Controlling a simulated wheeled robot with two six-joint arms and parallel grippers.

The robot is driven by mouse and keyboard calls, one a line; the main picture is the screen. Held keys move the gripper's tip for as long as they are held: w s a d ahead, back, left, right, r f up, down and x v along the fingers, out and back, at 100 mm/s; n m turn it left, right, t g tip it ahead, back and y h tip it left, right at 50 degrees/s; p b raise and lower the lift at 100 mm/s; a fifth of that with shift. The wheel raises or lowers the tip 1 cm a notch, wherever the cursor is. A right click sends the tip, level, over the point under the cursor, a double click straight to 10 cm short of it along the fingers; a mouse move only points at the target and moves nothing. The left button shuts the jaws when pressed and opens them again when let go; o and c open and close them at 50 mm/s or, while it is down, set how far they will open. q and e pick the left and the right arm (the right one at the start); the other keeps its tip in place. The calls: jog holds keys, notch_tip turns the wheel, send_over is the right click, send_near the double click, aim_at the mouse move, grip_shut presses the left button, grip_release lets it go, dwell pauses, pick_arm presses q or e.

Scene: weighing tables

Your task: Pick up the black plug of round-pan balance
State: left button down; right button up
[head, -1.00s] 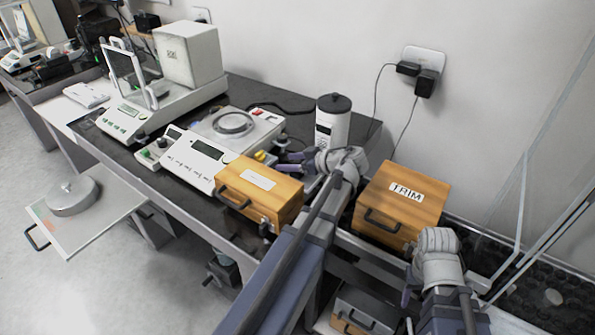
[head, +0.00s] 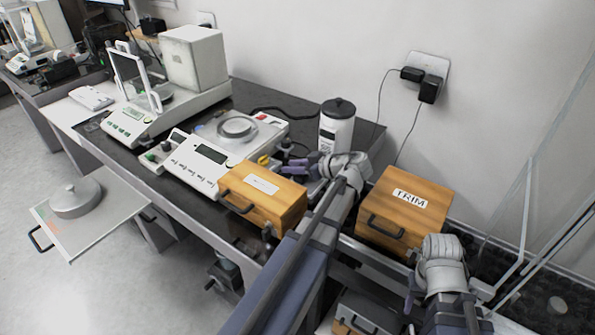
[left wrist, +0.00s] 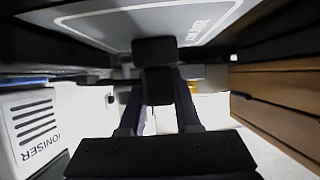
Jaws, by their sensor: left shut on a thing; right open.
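The round-pan balance (head: 262,135) stands on the dark bench with its round metal pan (head: 236,127) on top. A small black plug (head: 286,144) is at the balance's right end, beside the yellow part. My left gripper (head: 288,165) reaches in beside that end with its purple fingers close together. In the left wrist view the black plug (left wrist: 156,50) is between the fingertips, and my left gripper (left wrist: 158,90) is shut on it. Whether the plug is still seated cannot be told. My right gripper (head: 409,290) is open and empty at the lower right, partly hidden by its own wrist.
A wooden box (head: 262,195) stands close in front of my left gripper. The wooden TRIM box (head: 403,212) is to the right. A display unit (head: 195,165) and a draft-shield balance (head: 130,115) stand to the left.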

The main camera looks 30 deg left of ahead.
pick_arm(q)
jog(key=shift+r, duration=0.15)
notch_tip(320, 180, up, 10)
jog(key=p, duration=1)
